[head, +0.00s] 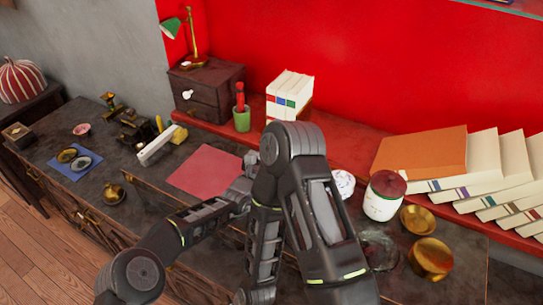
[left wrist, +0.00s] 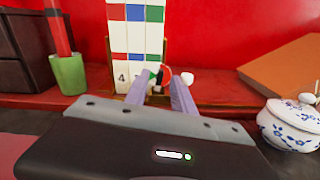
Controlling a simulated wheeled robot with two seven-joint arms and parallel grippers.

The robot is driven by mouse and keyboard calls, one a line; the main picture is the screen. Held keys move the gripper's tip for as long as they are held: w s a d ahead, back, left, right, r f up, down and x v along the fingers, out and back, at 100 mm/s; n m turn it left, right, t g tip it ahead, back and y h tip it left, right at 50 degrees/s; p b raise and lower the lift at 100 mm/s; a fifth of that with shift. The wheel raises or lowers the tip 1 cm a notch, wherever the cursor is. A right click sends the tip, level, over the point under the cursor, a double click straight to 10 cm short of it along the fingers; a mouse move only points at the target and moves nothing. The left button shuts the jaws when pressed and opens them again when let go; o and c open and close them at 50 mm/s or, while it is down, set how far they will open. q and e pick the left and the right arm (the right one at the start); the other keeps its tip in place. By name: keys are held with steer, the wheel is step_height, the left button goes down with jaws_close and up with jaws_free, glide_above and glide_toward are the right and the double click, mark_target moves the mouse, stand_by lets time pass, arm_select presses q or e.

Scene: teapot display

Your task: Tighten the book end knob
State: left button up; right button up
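A block of white books with red, blue and green spine bands (head: 288,92) stands on the red ledge; its spines fill the upper middle of the left wrist view (left wrist: 136,45). A thin brown book end edge (left wrist: 109,62) runs beside them. A small white knob (left wrist: 187,78) shows low at the books' right, just outside my right-hand finger. My left gripper (left wrist: 160,76) points at the lower spines, its two fingers apart with a gap between them. In the head view its fingers are hidden behind my arm. My right gripper is not in view.
A green cup with a red stick (head: 241,118) stands left of the books. An orange book (head: 420,152) and leaning white books lie right. A red-lidded jar (head: 384,196) and brass bowls (head: 430,258) stand on the right counter. A pink sheet (head: 205,170) covers open counter.

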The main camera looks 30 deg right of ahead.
arm_select(q)
steer(key=shift+v, duration=3.5)
steer(key=shift+a, duration=0.1)
